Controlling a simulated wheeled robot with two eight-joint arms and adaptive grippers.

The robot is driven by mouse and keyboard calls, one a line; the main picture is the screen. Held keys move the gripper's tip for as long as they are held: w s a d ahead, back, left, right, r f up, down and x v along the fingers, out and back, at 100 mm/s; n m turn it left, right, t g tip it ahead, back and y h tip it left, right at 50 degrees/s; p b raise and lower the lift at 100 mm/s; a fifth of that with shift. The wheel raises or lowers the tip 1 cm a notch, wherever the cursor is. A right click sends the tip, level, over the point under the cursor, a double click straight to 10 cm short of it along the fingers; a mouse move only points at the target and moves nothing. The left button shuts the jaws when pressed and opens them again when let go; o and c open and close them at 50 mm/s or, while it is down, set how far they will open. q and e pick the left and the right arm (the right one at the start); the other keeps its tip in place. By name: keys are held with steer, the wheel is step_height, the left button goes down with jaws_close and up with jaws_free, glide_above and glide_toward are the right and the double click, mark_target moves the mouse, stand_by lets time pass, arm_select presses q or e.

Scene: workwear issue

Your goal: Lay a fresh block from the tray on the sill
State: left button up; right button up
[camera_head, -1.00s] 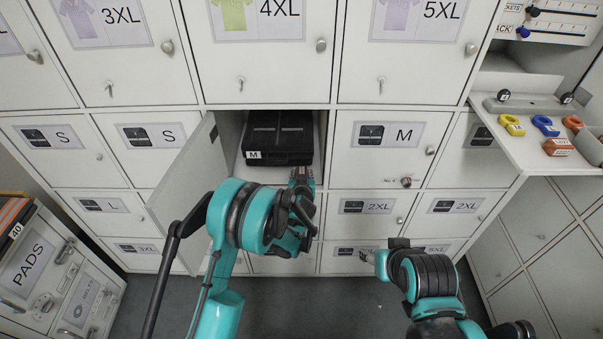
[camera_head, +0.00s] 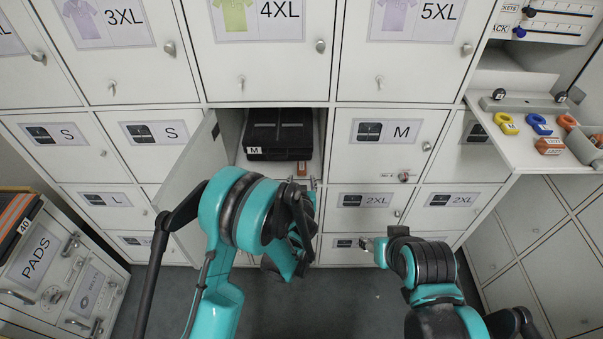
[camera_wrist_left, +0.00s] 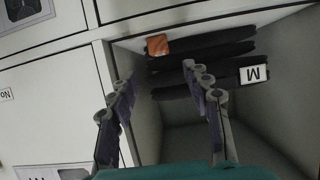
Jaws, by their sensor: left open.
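An orange-brown block (camera_head: 302,168) stands in the open locker compartment, at the front right, by the folded black garment marked M (camera_head: 280,135). It also shows in the left wrist view (camera_wrist_left: 158,45), near the dark stack. My left gripper (camera_head: 303,184) is just in front of the opening, its fingers partly hidden by my own arm. In the left wrist view its fingers (camera_wrist_left: 158,75) are spread, with nothing between them, apart from the block. Another orange block (camera_head: 549,146) lies on the right-hand counter beside a grey tray (camera_head: 586,150). My right gripper (camera_head: 367,243) is low in front of the lockers; its fingers are too small to judge.
The open locker door (camera_head: 190,165) stands left of my left gripper. Closed lockers surround the opening. The counter (camera_head: 510,148) at right carries yellow, blue and orange rings. The floor (camera_head: 345,290) is clear between the arms.

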arm_select(q)
steer(key=s+a+r+g+y, duration=0.1)
steer(key=s+a+r+g, duration=0.2)
steer(key=s+a+r, duration=0.9)
steer(key=s+a+r+g, duration=0.1)
steer(key=s+a, duration=0.2)
steer(key=s, duration=0.6)
steer(key=s+a+r+g+h, duration=0.1)
steer(key=s+a+g, duration=0.1)
steer(key=s, duration=0.6)
steer(key=shift+s+a+g, duration=0.3)
steer(key=shift+s+a, duration=0.1)
steer(key=shift+a, duration=0.05)
